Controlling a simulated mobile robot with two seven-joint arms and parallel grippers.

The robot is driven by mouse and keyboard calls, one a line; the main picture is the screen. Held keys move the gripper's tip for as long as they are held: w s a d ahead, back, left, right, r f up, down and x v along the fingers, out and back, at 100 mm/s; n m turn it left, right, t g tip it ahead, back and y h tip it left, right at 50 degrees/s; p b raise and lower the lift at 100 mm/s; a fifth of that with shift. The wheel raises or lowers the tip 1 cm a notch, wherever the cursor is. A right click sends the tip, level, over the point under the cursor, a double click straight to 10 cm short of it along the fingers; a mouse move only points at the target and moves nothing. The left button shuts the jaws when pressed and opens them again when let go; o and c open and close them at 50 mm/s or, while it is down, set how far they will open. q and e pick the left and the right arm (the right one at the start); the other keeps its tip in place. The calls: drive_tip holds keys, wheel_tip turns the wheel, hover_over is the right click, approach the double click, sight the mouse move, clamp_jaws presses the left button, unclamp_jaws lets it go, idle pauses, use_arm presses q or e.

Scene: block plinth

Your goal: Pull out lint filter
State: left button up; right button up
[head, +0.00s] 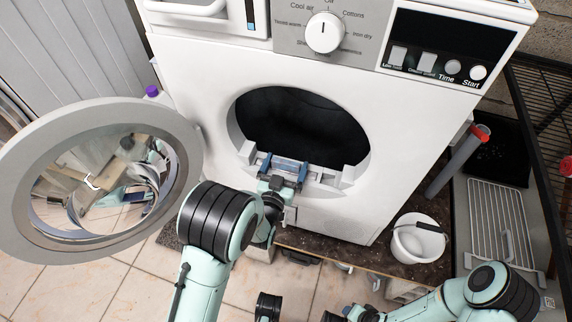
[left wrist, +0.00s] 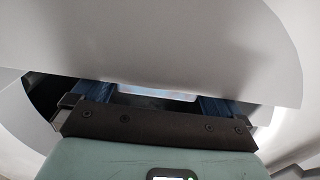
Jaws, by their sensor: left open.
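The white dryer (head: 400,130) stands with its round door (head: 75,235) swung open to the left. What seems to be the lint filter (head: 287,163) sits in the lower lip of the drum opening, mostly hidden by my gripper. My left gripper (head: 284,168) is at that lip, its two blue fingers apart on either side of the filter's top. In the left wrist view, the open gripper (left wrist: 152,100) reaches under a large pale curved surface that hides the fingertips. A light bluish strip shows between the fingers; I cannot tell whether they touch it.
The drum (head: 302,125) is dark inside. A white bucket (head: 418,240) stands right of the dryer, near a grey tube (head: 458,160) with a red top and a wire rack (head: 493,225). The open door is close to my left arm. Tiled floor lies in front.

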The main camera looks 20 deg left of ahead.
use_arm(q)
drive_tip(key=shift+w, duration=0.25)
drive_tip(key=c, duration=0.8)
drive_tip(key=shift+r, duration=0.15)
